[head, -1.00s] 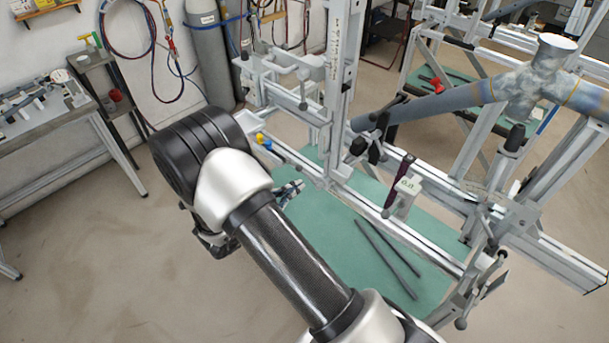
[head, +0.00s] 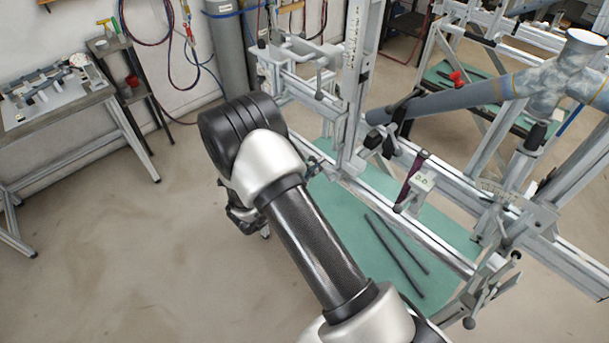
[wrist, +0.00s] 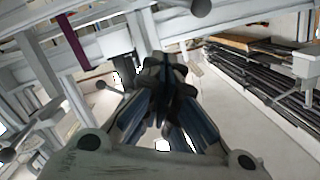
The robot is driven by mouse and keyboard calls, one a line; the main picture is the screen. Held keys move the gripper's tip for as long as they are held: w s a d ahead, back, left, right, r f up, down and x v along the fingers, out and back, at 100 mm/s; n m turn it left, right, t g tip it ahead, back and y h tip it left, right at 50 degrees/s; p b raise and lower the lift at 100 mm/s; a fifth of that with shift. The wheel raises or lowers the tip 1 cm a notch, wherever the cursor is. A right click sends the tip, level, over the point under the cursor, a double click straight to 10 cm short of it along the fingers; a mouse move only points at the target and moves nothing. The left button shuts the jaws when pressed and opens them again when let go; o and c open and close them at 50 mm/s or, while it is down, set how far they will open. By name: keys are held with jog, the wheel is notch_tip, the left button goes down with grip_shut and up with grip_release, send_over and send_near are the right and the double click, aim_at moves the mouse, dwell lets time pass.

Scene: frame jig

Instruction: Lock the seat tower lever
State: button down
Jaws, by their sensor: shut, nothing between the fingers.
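The frame jig's tall grey upright (head: 352,85), with a printed scale, stands right of my arm in the head view. Black clamp handles (head: 373,140) sit near its foot, and a dark purple part (head: 413,178) stands upright on the lower rail. The purple part also shows at the upper left of the wrist view (wrist: 72,42). I cannot tell which handle is the seat tower lever. My gripper (wrist: 163,75) is shut and empty in the wrist view, close to the pale jig rails. In the head view my arm hides most of it.
A round knob (wrist: 200,8) is near the gripper. A grey tube frame (head: 450,100) is held on the jig at right. Two dark rods lie on the green mat (head: 345,215). A workbench (head: 60,115) is at left, with bare floor between.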

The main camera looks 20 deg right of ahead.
jog(key=w+d+f, duration=0.1)
jog(key=f, duration=0.1)
jog(key=w+d+f+b, duration=0.1)
jog(key=w+f, duration=0.1)
jog(key=shift+d, duration=0.15)
